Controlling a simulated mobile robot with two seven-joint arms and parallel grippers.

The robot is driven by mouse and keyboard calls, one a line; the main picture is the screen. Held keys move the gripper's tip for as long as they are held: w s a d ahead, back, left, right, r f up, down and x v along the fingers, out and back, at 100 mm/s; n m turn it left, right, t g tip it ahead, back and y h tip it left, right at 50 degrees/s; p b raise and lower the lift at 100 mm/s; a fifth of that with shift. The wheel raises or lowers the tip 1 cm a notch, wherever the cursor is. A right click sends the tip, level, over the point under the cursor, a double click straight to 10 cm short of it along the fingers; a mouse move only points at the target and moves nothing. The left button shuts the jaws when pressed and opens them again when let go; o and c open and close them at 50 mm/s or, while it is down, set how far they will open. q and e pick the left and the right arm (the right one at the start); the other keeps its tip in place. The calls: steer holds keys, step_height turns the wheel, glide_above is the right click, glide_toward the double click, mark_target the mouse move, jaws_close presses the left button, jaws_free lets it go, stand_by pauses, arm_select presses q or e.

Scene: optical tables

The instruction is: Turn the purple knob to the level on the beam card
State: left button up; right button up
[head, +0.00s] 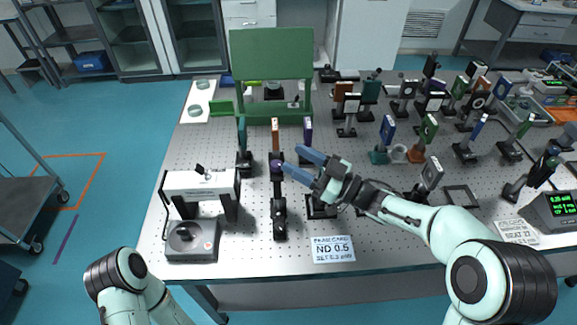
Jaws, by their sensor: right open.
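The beam card (333,250) lies flat near the table's front edge; its large line reads "ND 0.5", and the smaller print is hard to read. A small purple knob (276,164) shows on a black post mount left of the card, below an orange-brown plate. My right gripper (290,158) is open, its two blue fingers pointing left at the knob's mount, with the lower fingertip close beside the knob. I cannot tell whether they touch. My left arm shows at the bottom left, but its gripper is out of the picture.
A white bridge-shaped device (200,184) and a grey box with a black dial (191,240) stand at left. A green panel (271,54) stands behind. Several mounted optics crowd the right side. A meter with green digits (562,204) sits at far right.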

steer(key=a+r+m+t, duration=0.3)
steer(key=a+t, duration=0.2)
steer(key=m+t+h+b, duration=0.15)
steer(key=m+h, duration=0.75)
steer(key=h, duration=0.9)
glide_toward(277, 170)
steer(key=shift+t, duration=0.45)
steer(key=w, duration=0.4)
steer(key=w+p, duration=0.1)
steer(key=w, duration=0.6)
steer(key=shift+w+d+f+p, duration=0.1)
steer(key=shift+w+f+p, duration=0.2)
steer(key=shift+w+p, duration=0.1)
steer(key=c, duration=1)
steer(key=shift+o, duration=0.2)
